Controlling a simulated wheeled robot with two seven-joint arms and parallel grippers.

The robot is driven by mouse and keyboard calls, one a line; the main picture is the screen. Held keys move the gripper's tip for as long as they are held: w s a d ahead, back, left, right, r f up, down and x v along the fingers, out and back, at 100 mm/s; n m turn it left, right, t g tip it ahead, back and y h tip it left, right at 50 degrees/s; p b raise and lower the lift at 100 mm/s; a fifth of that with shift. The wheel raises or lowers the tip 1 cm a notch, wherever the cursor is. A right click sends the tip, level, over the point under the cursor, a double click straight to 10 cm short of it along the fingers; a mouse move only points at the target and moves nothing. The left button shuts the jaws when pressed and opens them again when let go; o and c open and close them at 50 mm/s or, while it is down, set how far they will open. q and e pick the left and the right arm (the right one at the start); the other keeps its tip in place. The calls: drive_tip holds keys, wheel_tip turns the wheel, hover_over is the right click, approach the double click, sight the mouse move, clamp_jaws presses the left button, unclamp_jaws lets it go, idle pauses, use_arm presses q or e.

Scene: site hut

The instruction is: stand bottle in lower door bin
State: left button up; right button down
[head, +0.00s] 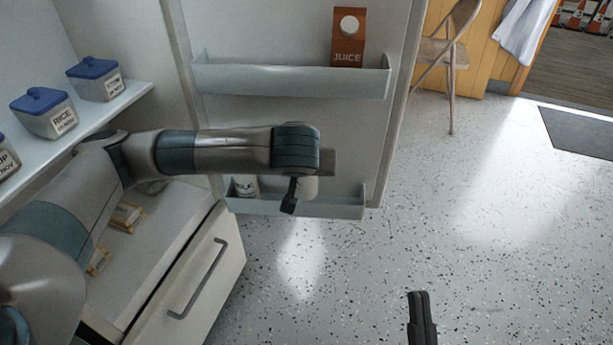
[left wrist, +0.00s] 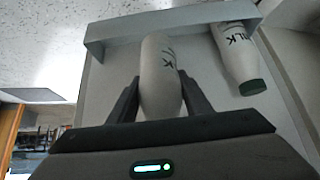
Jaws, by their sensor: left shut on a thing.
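My left gripper (head: 290,197) hangs over the lower door bin (head: 335,208), at the end of the arm that comes in from the left. In the head view only a pale bit of this bottle (head: 309,188) shows under the wrist. I cannot tell whether its base touches the bin floor. A second milk bottle (left wrist: 238,60) with a green cap stands in the bin, also partly visible in the head view (head: 245,186). My right gripper (head: 422,318) is low, over the floor; its opening is unclear.
An upper door bin (head: 285,80) holds a brown juice carton (head: 347,40). Blue-lidded tubs (head: 45,112) stand on a shelf at left. A drawer front (head: 205,285) with a handle juts out below my left arm. Speckled floor (head: 480,230) is clear at right; a folding chair (head: 450,50) stands behind.

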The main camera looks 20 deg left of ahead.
use_arm(q)
drive_tip(key=f, duration=0.1)
drive_tip(key=w+f, duration=0.1)
drive_tip(key=f, duration=0.1)
drive_tip(key=shift+w+a+f+b, duration=0.15)
drive_tip(key=shift+w+f+b, duration=0.1)
drive_tip(key=shift+w+b, duration=0.05)
drive_tip(key=shift+f, duration=0.15)
use_arm(e)
drive_tip(key=shift+w+d+r+t, duration=0.1)
drive_tip(key=shift+d+r+t, duration=0.2)
drive_tip(key=shift+r, duration=0.2)
drive_tip(key=shift+w+d+r+t, duration=0.15)
drive_tip(key=shift+r+t, duration=0.15)
drive_tip(key=shift+r, duration=0.2)
drive_tip(key=shift+s, duration=0.1)
